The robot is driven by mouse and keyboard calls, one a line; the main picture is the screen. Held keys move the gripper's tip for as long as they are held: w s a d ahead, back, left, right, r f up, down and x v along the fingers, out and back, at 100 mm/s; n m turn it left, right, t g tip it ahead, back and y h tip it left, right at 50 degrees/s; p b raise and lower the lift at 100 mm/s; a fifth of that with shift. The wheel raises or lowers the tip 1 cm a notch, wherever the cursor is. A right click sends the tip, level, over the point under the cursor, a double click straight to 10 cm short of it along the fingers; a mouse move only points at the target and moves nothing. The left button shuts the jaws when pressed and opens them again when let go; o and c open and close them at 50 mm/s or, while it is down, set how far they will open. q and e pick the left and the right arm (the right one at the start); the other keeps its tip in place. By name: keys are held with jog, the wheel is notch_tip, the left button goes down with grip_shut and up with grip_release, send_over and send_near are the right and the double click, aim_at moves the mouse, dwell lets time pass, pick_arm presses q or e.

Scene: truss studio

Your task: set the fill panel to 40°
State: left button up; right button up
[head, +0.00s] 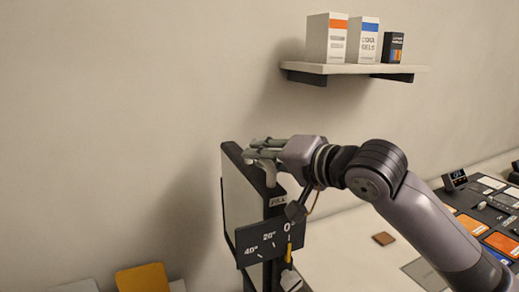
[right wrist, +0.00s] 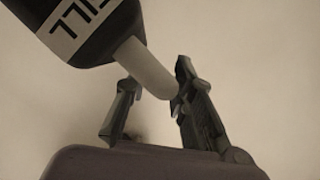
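The fill panel (head: 238,200) is a dark-edged light slab standing upright, with a "FILL" label that also shows in the right wrist view (right wrist: 75,28). Below it is a dark scale plate (head: 262,243) marked 40°, 20° and 0°. A yellow pointer (head: 289,252) stands under the 0° mark. My right gripper (head: 256,153) is at the panel's upper edge, by a pale rounded handle (head: 270,176). In the right wrist view the handle (right wrist: 148,68) reaches between the parted fingers (right wrist: 152,98), close to the right finger, with a gap to the left one. Contact is unclear. My left gripper is not in view.
A wall shelf (head: 350,69) holds several boxes above. A table (head: 345,235) on the right carries a small brown block (head: 384,239) and a dark control board (head: 490,215). A yellow chair-like shape (head: 142,278) is at lower left. The wall area left of the panel is clear.

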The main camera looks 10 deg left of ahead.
jog(key=shift+w+a+f, duration=0.15)
jog(key=shift+w+a, duration=0.15)
jog(key=shift+a, duration=0.1)
grip_shut()
dwell(0.5)
